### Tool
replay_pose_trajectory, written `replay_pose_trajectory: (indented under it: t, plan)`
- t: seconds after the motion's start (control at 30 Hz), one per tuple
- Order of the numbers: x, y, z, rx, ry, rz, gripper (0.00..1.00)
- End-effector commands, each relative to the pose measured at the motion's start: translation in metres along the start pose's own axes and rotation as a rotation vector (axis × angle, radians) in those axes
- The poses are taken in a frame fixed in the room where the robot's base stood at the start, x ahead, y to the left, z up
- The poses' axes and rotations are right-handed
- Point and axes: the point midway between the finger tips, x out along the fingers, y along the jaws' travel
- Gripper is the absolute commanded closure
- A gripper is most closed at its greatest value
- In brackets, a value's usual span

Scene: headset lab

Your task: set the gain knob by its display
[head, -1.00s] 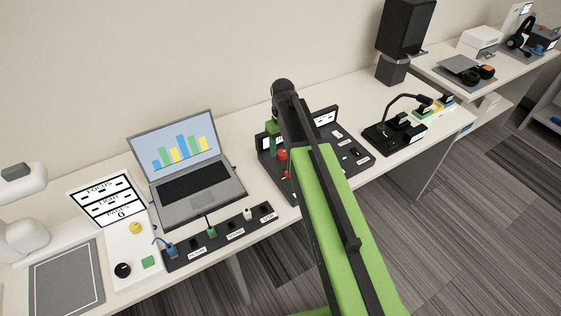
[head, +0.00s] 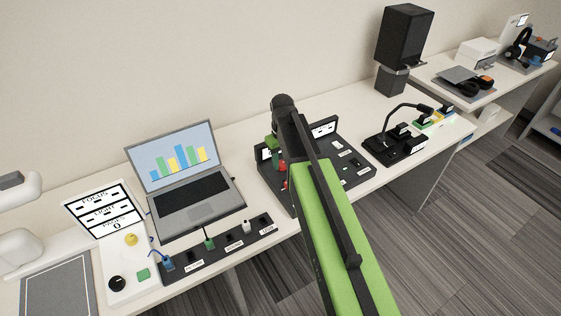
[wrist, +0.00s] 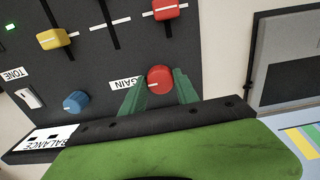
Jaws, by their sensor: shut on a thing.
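The gain knob (wrist: 160,79) is round and red with a white pointer line, beside a label reading GAIN (wrist: 125,83) in the wrist view. My gripper (wrist: 160,88) has its green fingers on either side of the red knob and is shut on it. In the head view the dark control panel (head: 355,176) stands on the table, partly hidden behind my arm. The gain display cannot be read in these frames; a small white screen (head: 324,129) shows at the panel's back.
On the panel are a blue knob (wrist: 76,101), a yellow slider (wrist: 53,39), a red slider (wrist: 170,9) and a white switch (wrist: 28,97). A laptop (head: 185,180) stands left of the panel, and a black microphone base (head: 395,148) stands right.

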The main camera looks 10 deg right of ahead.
Motion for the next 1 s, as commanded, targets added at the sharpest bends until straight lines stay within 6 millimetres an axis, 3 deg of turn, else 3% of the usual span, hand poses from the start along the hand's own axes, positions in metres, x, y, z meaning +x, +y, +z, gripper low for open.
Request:
replay_pose_trajectory:
  t: [0.23,0.53,0.57,0.7,1.0]
  plan:
    - [0.0002,-0.001,0.0,0.217,0.0,-0.002,1.0]
    - [0.0002,-0.0012,0.0,0.242,-0.001,-0.002,1.0]
    - [0.0002,-0.0013,0.0,0.241,-0.001,-0.002,0.61]
    - [0.0002,-0.0012,-0.0001,0.241,-0.001,-0.001,0.43]
    - [-0.0004,-0.0011,-0.0002,0.24,0.0,-0.001,0.42]
